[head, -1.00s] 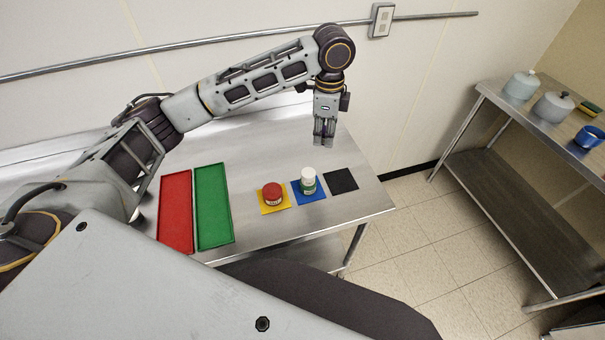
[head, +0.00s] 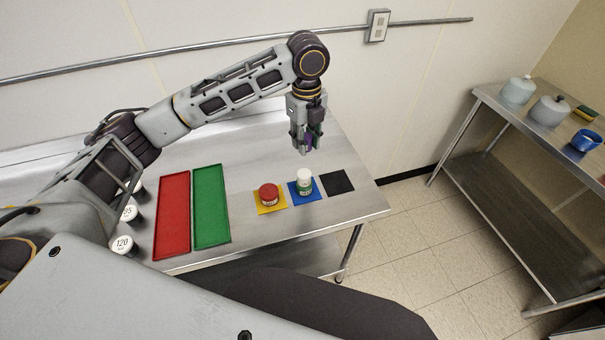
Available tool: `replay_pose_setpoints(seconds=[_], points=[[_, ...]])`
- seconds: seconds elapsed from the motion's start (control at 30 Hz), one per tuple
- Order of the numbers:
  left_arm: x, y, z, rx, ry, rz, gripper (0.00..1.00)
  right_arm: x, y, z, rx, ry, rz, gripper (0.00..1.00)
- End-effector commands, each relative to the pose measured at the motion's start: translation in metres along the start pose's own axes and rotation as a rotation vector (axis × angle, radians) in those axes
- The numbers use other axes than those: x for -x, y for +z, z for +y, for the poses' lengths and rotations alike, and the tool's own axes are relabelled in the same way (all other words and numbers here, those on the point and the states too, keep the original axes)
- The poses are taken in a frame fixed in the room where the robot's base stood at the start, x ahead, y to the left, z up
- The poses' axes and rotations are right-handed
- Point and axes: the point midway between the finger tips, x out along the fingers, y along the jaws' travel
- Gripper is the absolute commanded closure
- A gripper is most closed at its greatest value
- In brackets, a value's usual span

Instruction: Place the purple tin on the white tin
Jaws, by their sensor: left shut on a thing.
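My left gripper (head: 306,150) points down above the back right of the steel table. It is shut on the purple tin (head: 309,141), which shows only as a narrow purple patch between the fingers. The white tin (head: 304,175) stands upright on top of a green piece (head: 304,187) on the blue mat (head: 317,192). The held tin is above and behind the white tin in the picture, apart from it. My right gripper is out of view.
A red tin (head: 268,192) stands on a yellow mat (head: 276,208). The black mat (head: 337,181) is bare. Red (head: 172,215) and green (head: 211,205) trays lie empty at left. White-topped weights (head: 123,245) stand beside my left arm. A side table (head: 520,195) stands at right.

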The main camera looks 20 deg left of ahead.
Motion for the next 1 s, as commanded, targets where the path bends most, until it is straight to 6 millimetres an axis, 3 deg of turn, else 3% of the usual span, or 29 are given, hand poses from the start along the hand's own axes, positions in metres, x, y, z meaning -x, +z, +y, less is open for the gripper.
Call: replay_pose_setpoints(seconds=[0.6,1.0], points=[[0.0001,-0.0002,0.0034,-0.504,0.0,0.0,0.96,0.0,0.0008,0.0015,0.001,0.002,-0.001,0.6],[0.0002,-0.0001,0.0034,-0.65,-0.001,0.0,0.96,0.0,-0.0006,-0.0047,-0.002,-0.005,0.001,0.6]])
